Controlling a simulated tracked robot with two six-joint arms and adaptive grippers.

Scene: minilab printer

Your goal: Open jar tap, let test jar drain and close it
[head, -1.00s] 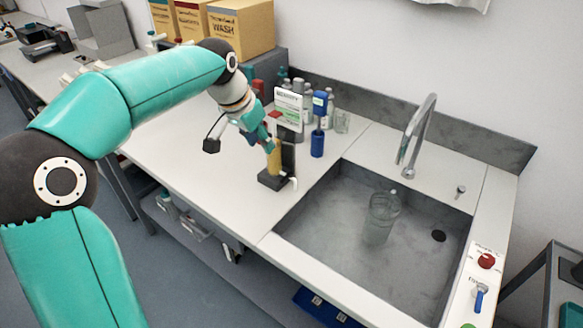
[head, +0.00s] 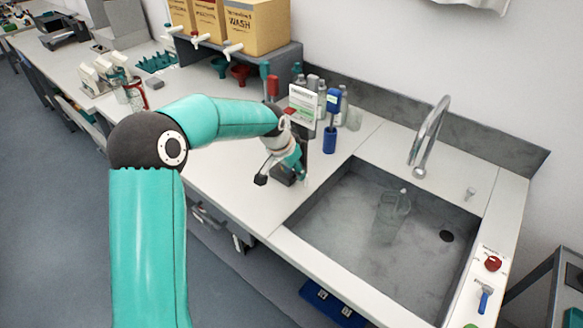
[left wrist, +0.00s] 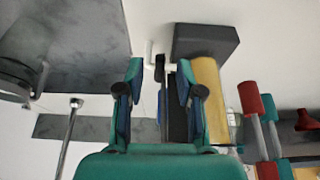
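The test jar (left wrist: 209,88) is a yellow cylinder on a stand with a dark base (left wrist: 203,42). In the left wrist view the jar stands just right of the right finger, partly covered by it. A small white piece (left wrist: 171,68), which looks like the tap, shows between the fingertips; I cannot tell its position. My left gripper (head: 301,170) is at the stand on the bench, left of the sink. It also shows in the left wrist view (left wrist: 159,70), fingers apart and nothing visibly clamped. My right gripper is out of view.
The sink (head: 330,270) right of the stand holds a clear glass vessel (head: 391,215) under the faucet (head: 430,135). Bottles (head: 322,98), a blue container (head: 330,140) and a white sign (head: 303,104) stand close behind the gripper. The bench front is clear.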

